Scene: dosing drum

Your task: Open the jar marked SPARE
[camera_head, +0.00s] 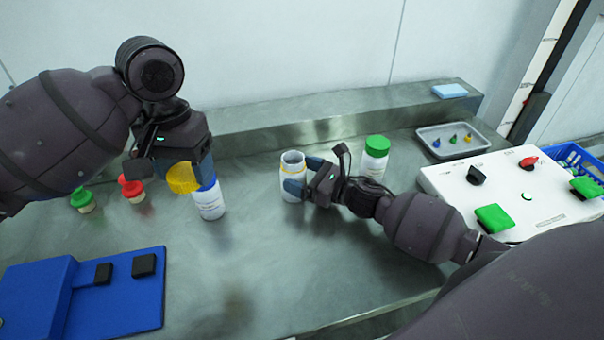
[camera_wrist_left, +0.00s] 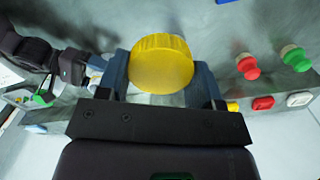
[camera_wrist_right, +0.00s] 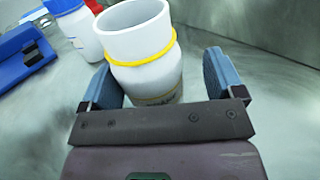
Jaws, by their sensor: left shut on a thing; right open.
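My left gripper (camera_head: 186,172) is shut on a yellow lid (camera_head: 183,178), held up in the air. The lid also shows between its fingers in the left wrist view (camera_wrist_left: 160,62). A white jar (camera_head: 293,172) with a yellow ring stands upright on the bench, its mouth uncovered. My right gripper (camera_head: 302,178) is open with its fingers on either side of this jar, which shows open-topped in the right wrist view (camera_wrist_right: 143,50). Whether the fingers touch it is unclear. The jar labels are too small to read.
A green-lidded jar (camera_head: 373,160) stands behind my right gripper. The front middle is clear.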

